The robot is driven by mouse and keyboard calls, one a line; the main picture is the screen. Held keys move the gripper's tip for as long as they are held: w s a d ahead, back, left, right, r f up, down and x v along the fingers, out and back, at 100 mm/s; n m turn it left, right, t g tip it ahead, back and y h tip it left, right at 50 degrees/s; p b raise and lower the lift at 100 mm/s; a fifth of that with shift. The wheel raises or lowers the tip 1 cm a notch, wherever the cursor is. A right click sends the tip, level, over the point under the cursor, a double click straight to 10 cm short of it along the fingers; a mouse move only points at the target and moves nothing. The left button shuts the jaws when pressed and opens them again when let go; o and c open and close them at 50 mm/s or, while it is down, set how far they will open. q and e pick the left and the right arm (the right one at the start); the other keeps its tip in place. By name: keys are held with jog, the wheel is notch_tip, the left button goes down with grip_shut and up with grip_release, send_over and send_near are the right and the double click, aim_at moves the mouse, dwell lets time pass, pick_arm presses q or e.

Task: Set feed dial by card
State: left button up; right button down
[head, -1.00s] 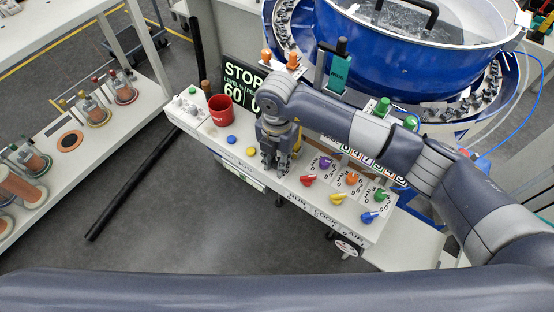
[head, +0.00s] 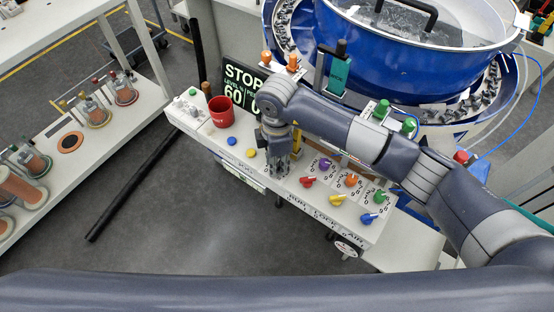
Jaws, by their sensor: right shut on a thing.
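My right gripper (head: 279,166) points down at the control panel (head: 225,137), left of the red knob. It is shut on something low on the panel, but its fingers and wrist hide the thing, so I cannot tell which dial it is. To its right are the red knob (head: 307,181), purple knob (head: 325,165), orange knob (head: 351,180), yellow knob (head: 338,200), green knob (head: 379,197) and blue knob (head: 369,218). A black card or sign (head: 240,82) reading STOP, LEVEL and 60 stands behind, partly covered by my arm. My left gripper is not in view.
A large blue bowl (head: 400,50) with connectors is behind. A shelf with spools (head: 35,160) is at left.

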jog(key=shift+w+r+m, duration=0.1)
jog(key=shift+m, duration=0.3)
jog(key=c, duration=1.4)
grip_release()
jog(key=shift+o, duration=0.2)
notch_tip(320, 180, up, 12)
